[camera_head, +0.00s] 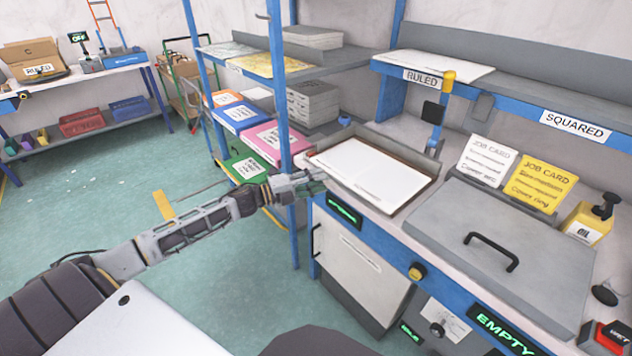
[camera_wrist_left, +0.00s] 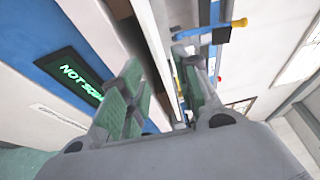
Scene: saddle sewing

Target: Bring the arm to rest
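My left arm (camera_head: 190,232) reaches in from the left of the head view. Its gripper (camera_head: 314,183) is beside the front left corner of a tray with white sheets (camera_head: 368,170) on the workbench. In the left wrist view the two green-padded fingers (camera_wrist_left: 162,72) stand apart with a gap between them, and nothing is clearly held. Whether a finger touches the bench or tray cannot be told. My right gripper is not in view.
A blue-framed shelf post (camera_head: 281,120) stands close behind the gripper. The bench holds a grey lidded box (camera_head: 500,250), job cards (camera_head: 540,183) and a yellow oil can (camera_head: 588,222). Below the tray is a white cabinet (camera_head: 350,265). Open green floor (camera_head: 230,290) lies left of the bench.

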